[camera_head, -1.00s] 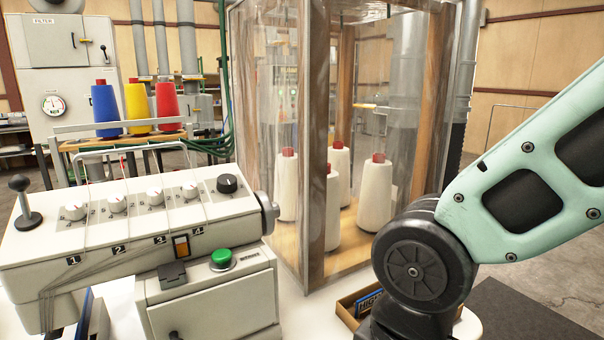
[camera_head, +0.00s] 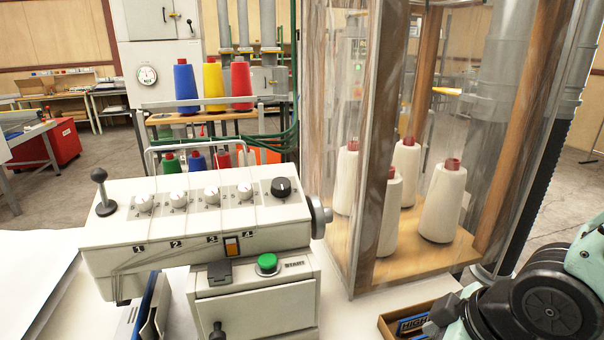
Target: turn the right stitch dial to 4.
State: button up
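The cream sewing machine (camera_head: 130,232) stands at the lower left with a row of knobs on its sloped top. A black dial (camera_head: 281,188) sits at the right end of that row. White knobs (camera_head: 212,195) sit to its left, above labels 1 to 4. The dial's setting is too small to read. A ribbed grey knob (camera_head: 320,216) sticks out of the machine's right end. My arm shows only in the lower right corner, apart from the machine. My gripper is not in view.
An open box (camera_head: 390,326) lies near my arm. Coloured spools (camera_head: 213,87) stand behind.

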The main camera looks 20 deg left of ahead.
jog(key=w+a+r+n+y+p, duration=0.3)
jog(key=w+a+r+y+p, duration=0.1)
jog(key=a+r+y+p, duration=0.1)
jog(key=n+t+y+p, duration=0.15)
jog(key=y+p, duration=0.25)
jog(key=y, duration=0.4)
send_near(288, 187)
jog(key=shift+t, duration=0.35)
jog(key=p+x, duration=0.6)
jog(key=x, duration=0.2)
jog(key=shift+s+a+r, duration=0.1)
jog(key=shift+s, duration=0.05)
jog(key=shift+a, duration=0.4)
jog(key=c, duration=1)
